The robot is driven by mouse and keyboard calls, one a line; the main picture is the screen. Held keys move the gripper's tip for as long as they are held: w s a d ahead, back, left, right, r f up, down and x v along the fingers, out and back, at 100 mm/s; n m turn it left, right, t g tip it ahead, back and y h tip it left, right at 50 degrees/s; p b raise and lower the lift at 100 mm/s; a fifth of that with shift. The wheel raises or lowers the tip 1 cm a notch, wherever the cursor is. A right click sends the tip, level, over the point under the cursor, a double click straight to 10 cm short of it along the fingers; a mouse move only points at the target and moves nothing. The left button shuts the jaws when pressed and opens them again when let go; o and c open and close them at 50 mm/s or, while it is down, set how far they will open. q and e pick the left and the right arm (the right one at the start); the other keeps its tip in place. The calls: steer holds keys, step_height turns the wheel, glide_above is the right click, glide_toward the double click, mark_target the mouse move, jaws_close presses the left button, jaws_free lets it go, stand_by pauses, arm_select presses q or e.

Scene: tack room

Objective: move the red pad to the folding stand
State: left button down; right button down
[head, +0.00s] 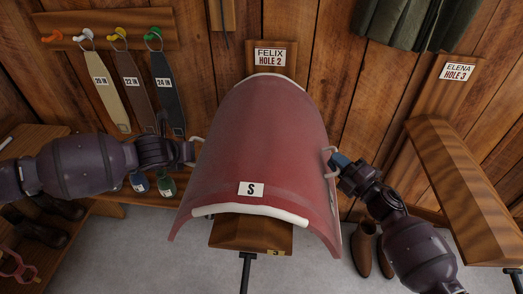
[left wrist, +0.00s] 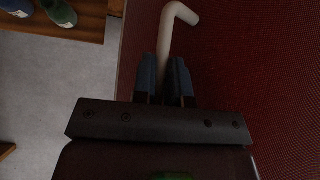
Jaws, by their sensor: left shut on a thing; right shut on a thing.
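The red pad (head: 265,130), with white trim and an "S" label, is arched over a wooden rack (head: 250,235) under the "FELIX HOLE 2" sign. I cannot tell whether it rests on the rack or hangs just above it. My left gripper (head: 190,152) is shut on the pad's pale left handle. In the left wrist view the fingers (left wrist: 166,82) close around this handle (left wrist: 180,14), beside the red surface (left wrist: 250,70). My right gripper (head: 338,166) is shut on the right handle (head: 329,151). I cannot make out a folding stand for certain.
Labelled straps (head: 128,85) hang at left. A bench (head: 30,150) with boots below is at left. Brown boots (head: 364,245) stand at right. Grey floor (head: 130,250) shows in front.

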arm_select(q)
steer(key=shift+r, duration=0.1)
arm_select(e)
steer(key=shift+r, duration=0.15)
